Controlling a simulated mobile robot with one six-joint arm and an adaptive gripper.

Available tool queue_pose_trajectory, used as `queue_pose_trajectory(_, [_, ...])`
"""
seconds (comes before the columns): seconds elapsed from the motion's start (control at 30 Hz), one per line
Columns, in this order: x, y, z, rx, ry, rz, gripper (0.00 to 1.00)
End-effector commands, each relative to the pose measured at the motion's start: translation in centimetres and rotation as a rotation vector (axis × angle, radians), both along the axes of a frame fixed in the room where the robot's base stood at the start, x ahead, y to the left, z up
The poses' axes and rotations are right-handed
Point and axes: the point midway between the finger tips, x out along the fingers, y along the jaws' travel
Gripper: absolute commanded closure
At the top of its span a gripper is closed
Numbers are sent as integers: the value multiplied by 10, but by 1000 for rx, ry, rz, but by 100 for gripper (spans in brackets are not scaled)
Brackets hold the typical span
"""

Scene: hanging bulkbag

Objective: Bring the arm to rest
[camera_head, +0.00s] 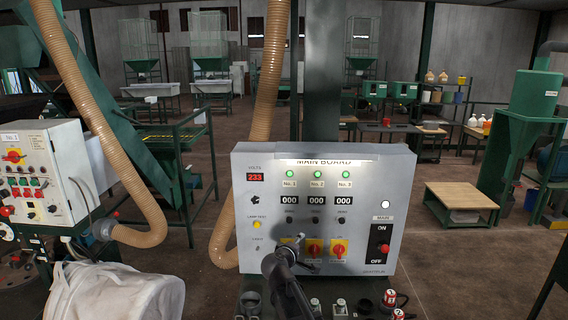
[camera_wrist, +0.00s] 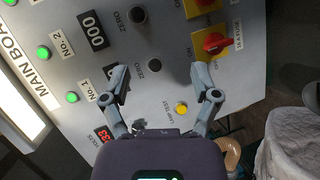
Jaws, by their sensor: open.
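My gripper (camera_head: 289,252) is in front of the lower left part of the grey main board (camera_head: 380,170) in the head view. In the wrist view my gripper (camera_wrist: 163,84) has its two fingers spread wide with nothing between them. The board's face (camera_wrist: 120,60) fills most of that view and looks turned. A yellow lamp-test button (camera_wrist: 181,108) and a black zero knob (camera_wrist: 154,65) show between the fingers. The gap between fingertips and board cannot be judged. My arm hides part of the board's lower left edge in the head view.
Red-on-yellow switches (camera_head: 314,249) sit beside my gripper. A white bag (camera_head: 115,290) lies at lower left below a ribbed hose (camera_head: 130,180). A control box (camera_head: 40,170) stands at left. A wooden-topped table (camera_head: 462,196) stands at right, with open floor around it.

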Motion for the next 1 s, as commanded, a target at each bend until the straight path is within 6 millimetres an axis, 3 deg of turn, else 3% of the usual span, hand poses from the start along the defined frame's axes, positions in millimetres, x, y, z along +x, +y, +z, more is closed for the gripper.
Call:
queue_pose_trajectory(0.03, [-14, -23, -17, 59, 34, -62, 22])
queue_pose_trajectory(0.2, [-54, -76, -65, 264, 162, -260, 22])
queue_pose_trajectory(0.4, [-111, -117, -118, 498, 330, -474, 22])
queue_pose_trajectory(0.7, [-203, -137, -177, 832, 612, -735, 22])
queue_pose_trajectory(0.83, [-234, -134, -189, 942, 719, -803, 22])
queue_pose_trajectory(1.0, [-255, -130, -194, 1021, 801, -845, 22])
